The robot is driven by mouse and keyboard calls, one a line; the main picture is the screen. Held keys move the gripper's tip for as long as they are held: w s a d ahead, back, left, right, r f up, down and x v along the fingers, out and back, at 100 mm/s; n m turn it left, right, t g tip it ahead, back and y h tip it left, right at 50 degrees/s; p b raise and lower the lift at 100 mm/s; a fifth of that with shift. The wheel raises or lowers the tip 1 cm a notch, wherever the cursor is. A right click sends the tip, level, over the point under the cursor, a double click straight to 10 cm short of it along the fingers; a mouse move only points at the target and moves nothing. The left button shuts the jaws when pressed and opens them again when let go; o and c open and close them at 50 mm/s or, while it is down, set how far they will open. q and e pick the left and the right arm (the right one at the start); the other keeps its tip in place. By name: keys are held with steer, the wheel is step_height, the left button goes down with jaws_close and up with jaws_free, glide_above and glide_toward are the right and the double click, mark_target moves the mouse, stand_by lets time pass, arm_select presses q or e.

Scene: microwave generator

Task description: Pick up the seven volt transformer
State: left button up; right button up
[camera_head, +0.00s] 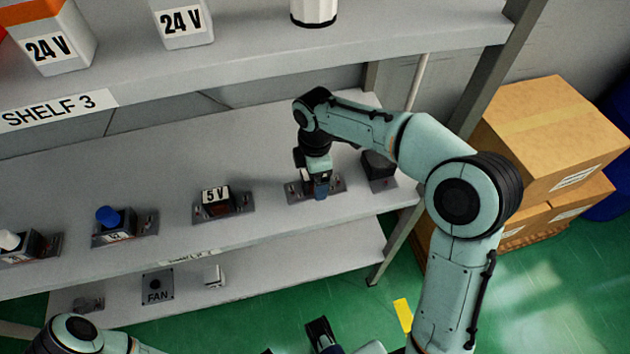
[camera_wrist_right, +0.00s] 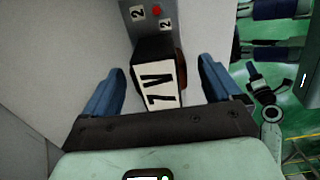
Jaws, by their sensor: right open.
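The seven volt transformer (camera_wrist_right: 158,85) is a black block with a white "7 V" label in the right wrist view. It sits on a grey base plate (camera_wrist_right: 140,15) with a red part and "2" labels. My right gripper (camera_wrist_right: 160,78) is open, with one blue finger on each side of the block and visible gaps between. In the head view my right gripper (camera_head: 318,187) reaches down over the transformer's base plate (camera_head: 298,192) on the middle shelf and hides most of the block. A part that looks like my left gripper (camera_head: 322,332) shows at the bottom edge, partly cut off.
On the same shelf stand a 5 V transformer (camera_head: 216,199), a unit with a blue top (camera_head: 108,217), one with a white top (camera_head: 10,240) and a dark unit (camera_head: 378,165) close at right. The upper shelf (camera_head: 270,52) holds 24 V blocks. Cardboard boxes (camera_head: 550,130) stand right.

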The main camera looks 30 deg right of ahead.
steer(key=c, duration=1.5)
steer(key=shift+w+r, duration=0.1)
steer(key=shift+r, duration=0.05)
jaws_close()
steer(key=shift+r, duration=0.1)
